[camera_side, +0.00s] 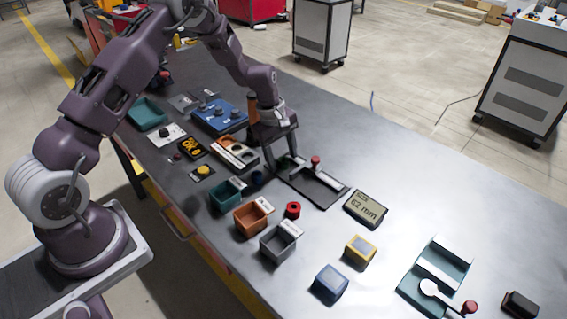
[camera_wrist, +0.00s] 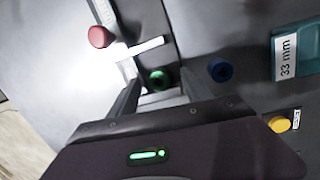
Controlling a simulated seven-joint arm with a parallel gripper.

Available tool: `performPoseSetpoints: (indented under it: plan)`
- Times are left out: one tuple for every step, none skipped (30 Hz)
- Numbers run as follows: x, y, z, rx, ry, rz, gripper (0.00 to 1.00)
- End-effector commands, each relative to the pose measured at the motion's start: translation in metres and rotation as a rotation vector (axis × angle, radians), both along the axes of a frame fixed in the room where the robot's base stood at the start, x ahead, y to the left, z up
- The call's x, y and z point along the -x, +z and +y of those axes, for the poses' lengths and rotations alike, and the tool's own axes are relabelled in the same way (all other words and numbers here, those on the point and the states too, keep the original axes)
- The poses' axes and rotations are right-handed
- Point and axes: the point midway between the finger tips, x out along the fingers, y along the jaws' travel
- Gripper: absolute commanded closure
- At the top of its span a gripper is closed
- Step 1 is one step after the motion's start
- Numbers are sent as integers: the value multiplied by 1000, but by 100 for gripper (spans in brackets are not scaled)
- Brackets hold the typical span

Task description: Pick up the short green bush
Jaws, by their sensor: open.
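The short green bush (camera_wrist: 160,78) shows in the wrist view as a small green ring with a dark centre, between the two fingers of my gripper (camera_wrist: 161,84). In the side view my gripper (camera_side: 281,165) points down over the table with its fingers apart, near the left end of a dark tray. I cannot clearly make out the green bush there. The jaws are open, and I cannot tell whether either finger touches the bush. A blue bush (camera_wrist: 221,69) lies just right of the fingers; it also shows in the side view (camera_side: 257,178).
A dark tray (camera_side: 318,188) with a red knob (camera_side: 315,160) stands beside the gripper. Teal (camera_side: 225,195), orange (camera_side: 250,218) and grey (camera_side: 277,243) bins stand nearby. A red bush (camera_side: 293,210) lies near the orange bin. A display (camera_side: 366,208) reads 62 mm.

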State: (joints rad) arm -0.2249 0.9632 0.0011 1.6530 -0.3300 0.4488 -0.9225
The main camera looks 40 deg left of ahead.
Motion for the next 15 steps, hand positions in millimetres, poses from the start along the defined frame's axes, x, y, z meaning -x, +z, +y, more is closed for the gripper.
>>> performPoseSetpoints:
  plan:
    - [0, -1, 0, 0, 0, 0, 43]
    - [0, -1, 0, 0, 0, -1, 43]
    - [0, -1, 0, 0, -1, -1, 43]
    - [0, -1, 0, 0, -1, -1, 43]
    - [0, -1, 0, 0, -1, -1, 43]
    - [0, -1, 0, 0, -1, -1, 45]
    - [0, -1, 0, 0, -1, -1, 51]
    - [0, -1, 0, 0, -1, -1, 56]
    - [0, -1, 0, 0, -1, -1, 64]
    - [0, -1, 0, 0, -1, -1, 70]
    - [0, -1, 0, 0, -1, -1, 76]
    - [0, -1, 0, 0, -2, -1, 84]
    - [0, -1, 0, 0, -2, -1, 90]
    - [0, 0, 0, 0, -2, -1, 96]
    - [0, 0, 0, 0, -2, -1, 100]
